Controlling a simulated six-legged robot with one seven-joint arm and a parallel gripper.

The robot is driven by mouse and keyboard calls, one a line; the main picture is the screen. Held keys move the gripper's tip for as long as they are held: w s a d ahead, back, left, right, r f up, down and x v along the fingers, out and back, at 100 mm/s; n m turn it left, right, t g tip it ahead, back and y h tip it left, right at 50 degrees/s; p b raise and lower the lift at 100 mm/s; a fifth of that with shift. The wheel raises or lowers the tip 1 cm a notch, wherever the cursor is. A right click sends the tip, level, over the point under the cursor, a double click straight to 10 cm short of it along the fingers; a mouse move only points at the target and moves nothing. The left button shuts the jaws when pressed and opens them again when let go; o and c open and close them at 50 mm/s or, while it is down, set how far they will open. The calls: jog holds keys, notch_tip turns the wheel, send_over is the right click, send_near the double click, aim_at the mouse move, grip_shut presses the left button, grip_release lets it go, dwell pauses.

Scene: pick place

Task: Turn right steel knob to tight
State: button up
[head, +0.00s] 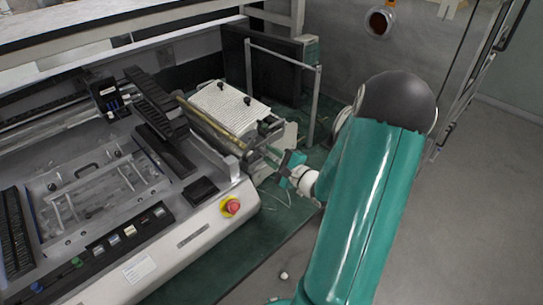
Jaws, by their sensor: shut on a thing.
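My teal arm reaches in from the lower right of the head view, with its white wrist ring beside the right end of the machine. My gripper (272,153) is small in the picture and points left at the end of the roller assembly (218,127). It is shut on the right steel knob at that end. The knob itself is mostly hidden by the fingers, so its turn angle cannot be told.
The machine has a red emergency button (231,206) on a yellow base at its front right corner. A metal frame (318,95) stands behind my gripper. Grey floor (490,210) is clear on the right.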

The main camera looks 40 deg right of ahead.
jog(key=o, duration=0.9)
jog(key=shift+o, duration=0.2)
jog(key=s, duration=1.3)
jog(key=shift+s+d, duration=0.15)
jog(key=shift+s, duration=0.25)
jog(key=shift+o, duration=0.2)
